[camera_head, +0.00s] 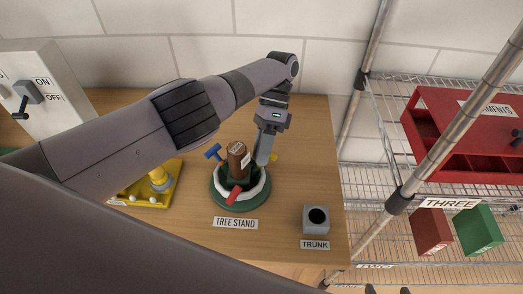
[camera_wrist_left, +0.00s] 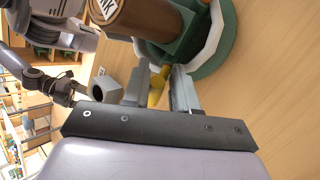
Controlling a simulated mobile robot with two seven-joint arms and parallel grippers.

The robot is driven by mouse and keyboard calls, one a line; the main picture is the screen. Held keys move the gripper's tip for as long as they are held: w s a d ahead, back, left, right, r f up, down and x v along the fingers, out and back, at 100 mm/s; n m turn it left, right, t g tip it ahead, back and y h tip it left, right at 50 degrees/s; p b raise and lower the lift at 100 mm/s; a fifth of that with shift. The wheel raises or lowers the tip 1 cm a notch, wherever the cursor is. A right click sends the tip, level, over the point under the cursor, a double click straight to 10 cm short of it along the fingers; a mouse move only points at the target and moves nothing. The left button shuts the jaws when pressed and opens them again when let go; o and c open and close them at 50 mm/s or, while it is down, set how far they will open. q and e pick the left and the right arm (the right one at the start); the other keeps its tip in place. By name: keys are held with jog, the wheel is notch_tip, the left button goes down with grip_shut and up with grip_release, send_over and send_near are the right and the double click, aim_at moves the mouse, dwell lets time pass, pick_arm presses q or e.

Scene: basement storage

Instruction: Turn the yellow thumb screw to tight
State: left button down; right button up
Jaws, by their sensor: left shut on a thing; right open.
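The yellow thumb screw (camera_head: 274,157) sticks out of the right side of the tree stand (camera_head: 222,201), a round green base with a white ring. My left gripper (camera_head: 262,160) reaches down beside the stand and is shut on the yellow screw (camera_wrist_left: 155,94), which shows between its fingers in the left wrist view. A brown trunk (camera_head: 236,163) with a label stands upright in the stand. A blue screw (camera_head: 213,151) and a red screw (camera_head: 234,194) also stick out of it. The end of my right arm (camera_wrist_left: 72,90) shows small in the left wrist view, apart from the stand.
A grey block with a round hole (camera_head: 316,219) stands at the right, behind the TRUNK label. A yellow tray (camera_head: 145,203) is left of the stand, partly behind my arm. A switch box (camera_head: 45,85) is at the far left. Wire shelves hold a red case (camera_head: 460,135).

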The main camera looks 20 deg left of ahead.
pick_arm(q)
jog(key=shift+f, duration=0.1)
dwell(0.4)
jog(key=c, duration=1)
grip_release()
jog(key=shift+w+r, duration=0.3)
jog(key=shift+r, duration=0.65)
jog(key=shift+s+r+p, duration=0.25)
jog(key=shift+r+p, duration=0.3)
jog(key=shift+r, duration=0.15)
jog(key=shift+w+r, duration=0.1)
jog(key=shift+r, duration=1.2)
notch_tip(320, 180, up, 14)
jog(key=shift+r, duration=0.1)
